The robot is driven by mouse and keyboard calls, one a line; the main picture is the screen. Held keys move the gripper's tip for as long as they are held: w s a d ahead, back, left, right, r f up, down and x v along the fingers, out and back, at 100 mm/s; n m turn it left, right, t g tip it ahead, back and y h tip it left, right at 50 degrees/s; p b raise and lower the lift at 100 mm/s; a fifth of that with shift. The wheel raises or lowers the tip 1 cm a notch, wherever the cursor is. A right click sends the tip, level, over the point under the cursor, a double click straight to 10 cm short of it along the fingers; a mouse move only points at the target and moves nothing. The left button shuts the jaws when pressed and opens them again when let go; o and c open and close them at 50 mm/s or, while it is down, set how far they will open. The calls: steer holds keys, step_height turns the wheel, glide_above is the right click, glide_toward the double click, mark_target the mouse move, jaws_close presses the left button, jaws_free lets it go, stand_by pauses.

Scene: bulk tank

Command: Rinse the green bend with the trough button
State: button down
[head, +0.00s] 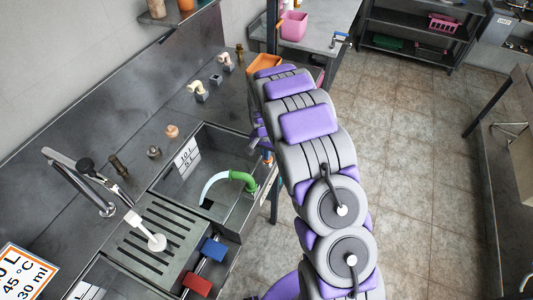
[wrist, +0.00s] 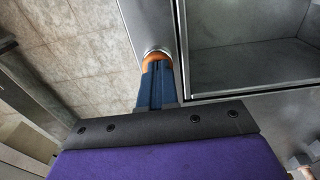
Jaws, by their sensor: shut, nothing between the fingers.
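The green bend (head: 243,181) is at the right side of the metal trough (head: 215,158) in the head view. A pale, whitish-blue curved stream (head: 212,184) arcs from its left end down into the trough. My gripper (head: 267,158) is at the trough's right rim, partly hidden by my arm. In the wrist view my gripper's blue fingers (wrist: 156,82) are together and empty. Their tips meet an orange round button (wrist: 155,61) in a silver ring on the metal edge; they appear to touch it. The green bend is not in the wrist view.
A slotted drainboard (head: 150,240) with a white fitting (head: 157,242) lies left of the trough. A blue block (head: 213,249) and a red block (head: 197,284) sit on the front edge. Several small fittings stand behind. The tiled floor (head: 420,180) at right is open.

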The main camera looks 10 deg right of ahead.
step_height(320, 180, up, 14)
steer(key=p, duration=0.2)
steer(key=shift+a+p, duration=0.25)
steer(key=shift+p, duration=0.1)
steer(key=shift+a, duration=0.2)
steer(key=s+d+r+n, duration=0.1)
steer(key=s+r+n, duration=0.1)
steer(key=s+r, duration=0.6)
steer(key=s+r+n, duration=0.1)
steer(key=s+r, duration=0.3)
steer(key=s, duration=0.8)
steer(key=s+r+n+g, duration=0.1)
steer(key=s+n, duration=0.3)
steer(key=s, duration=1.8)
steer(key=shift+a+g+y+b, duration=0.3)
steer(key=shift+a+g, duration=0.05)
steer(key=shift+g, duration=0.15)
